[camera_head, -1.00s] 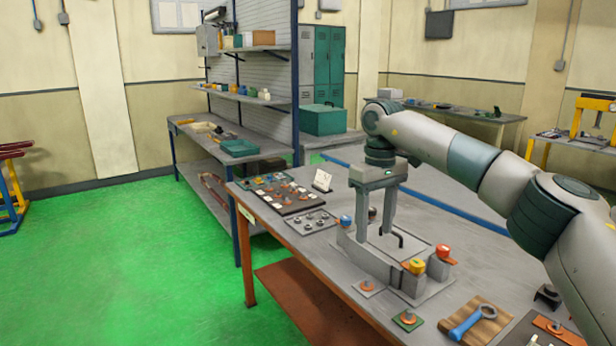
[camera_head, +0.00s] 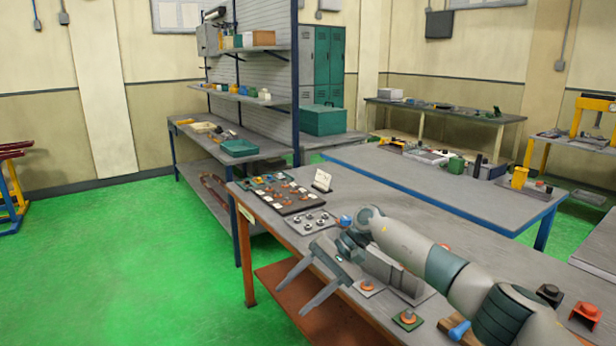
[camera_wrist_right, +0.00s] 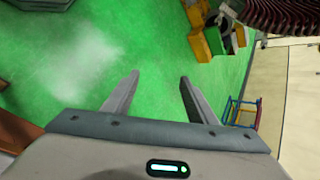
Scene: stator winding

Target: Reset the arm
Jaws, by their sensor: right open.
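My right gripper (camera_head: 306,287) is open and empty. In the head view its two fingers point left and down, out past the front edge of the workbench (camera_head: 264,222). In the right wrist view the fingers of the right gripper (camera_wrist_right: 155,95) stand apart with only green floor between them. My right arm (camera_head: 420,250) lies low across the workbench and hides much of the grey fixture (camera_head: 395,277). My left gripper is not in view.
A dark tray of small parts (camera_head: 285,194), a plate with several round pieces (camera_head: 312,222) and a small white card (camera_head: 322,180) lie at the bench's left end. A blue-handled tool (camera_head: 460,331) is partly hidden. A second table (camera_head: 440,185) stands behind. Green floor (camera_head: 130,270) is clear at left.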

